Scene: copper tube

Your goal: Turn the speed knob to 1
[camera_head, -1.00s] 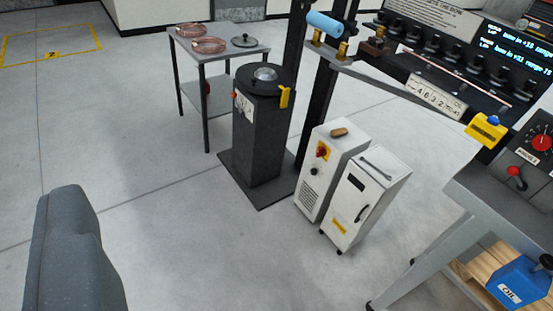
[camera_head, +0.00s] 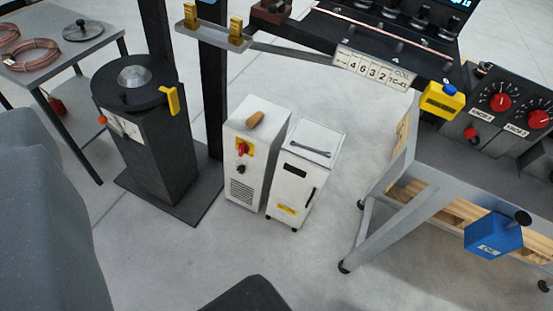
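Two red knobs with white-marked dials sit on a dark control panel at the right edge: one red knob (camera_head: 501,102) and another red knob (camera_head: 539,119) lower right. A smaller red knob (camera_head: 243,149) is on a yellow plate on the white cabinet (camera_head: 245,125). My gripper cannot be made out. A dark grey part at the left edge and a black part at the bottom look like mine, and neither touches a knob.
A second white cabinet (camera_head: 300,190), a black pedestal (camera_head: 155,155) and a table (camera_head: 85,50) with copper coils stand leftward. The floor in front is clear.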

